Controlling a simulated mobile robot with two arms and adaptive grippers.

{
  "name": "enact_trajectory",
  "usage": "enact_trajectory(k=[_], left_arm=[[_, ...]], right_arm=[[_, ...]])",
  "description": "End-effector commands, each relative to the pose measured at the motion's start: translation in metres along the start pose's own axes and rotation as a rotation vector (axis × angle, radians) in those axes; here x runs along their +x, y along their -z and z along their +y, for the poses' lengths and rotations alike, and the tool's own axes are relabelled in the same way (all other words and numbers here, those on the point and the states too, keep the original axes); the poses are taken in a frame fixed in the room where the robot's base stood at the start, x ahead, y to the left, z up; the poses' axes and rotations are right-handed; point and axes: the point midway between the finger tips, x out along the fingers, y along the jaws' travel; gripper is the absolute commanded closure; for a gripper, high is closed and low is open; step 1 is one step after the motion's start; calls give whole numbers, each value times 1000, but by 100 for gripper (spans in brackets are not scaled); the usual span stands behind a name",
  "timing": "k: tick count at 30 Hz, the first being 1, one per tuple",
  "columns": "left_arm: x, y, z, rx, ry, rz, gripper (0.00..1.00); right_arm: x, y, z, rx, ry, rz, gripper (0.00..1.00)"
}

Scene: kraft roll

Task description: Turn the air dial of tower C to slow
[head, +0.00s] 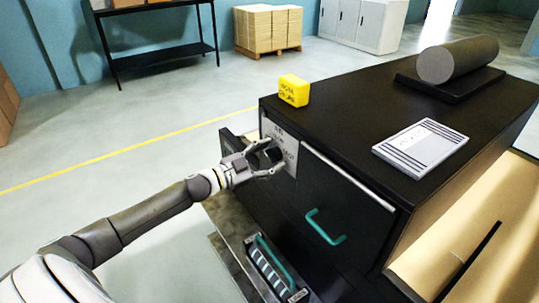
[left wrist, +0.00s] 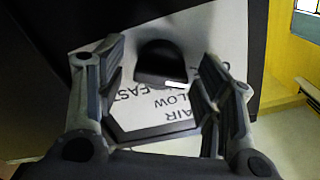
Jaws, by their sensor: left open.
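The air dial (left wrist: 160,62) is a dark rounded knob on a white label plate (left wrist: 130,118). The plate reads AIR, FAST and LOW, upside down in the left wrist view; another word at the right is partly hidden. A short white mark is on the knob's lower right edge, on the side of LOW. In the head view the plate (head: 267,127) is on the front of a black cabinet (head: 345,120), partly covered by my left gripper (head: 276,158). That gripper is open, its fingers on either side of the knob, with gaps visible. My right gripper is out of view.
A yellow block (head: 294,90) with unclear lettering and a printed card (head: 420,147) lie on the cabinet top, with a dark roll (head: 457,60) behind. Below are a door with a green handle (head: 325,227) and a slotted unit (head: 273,275).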

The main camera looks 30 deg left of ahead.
Motion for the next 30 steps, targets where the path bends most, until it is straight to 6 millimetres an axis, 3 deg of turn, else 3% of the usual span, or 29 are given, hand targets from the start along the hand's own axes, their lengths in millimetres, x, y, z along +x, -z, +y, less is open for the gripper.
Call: enact_trajectory(k=[11, 21, 30], left_arm=[[3, 0, 0, 1, 0, 0, 40], [3, 0, 0, 0, 0, 0, 83], [3, -1, 1, 37, -1, 0, 85]], right_arm=[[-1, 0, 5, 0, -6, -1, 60], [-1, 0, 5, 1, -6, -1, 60], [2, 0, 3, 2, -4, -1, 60]])
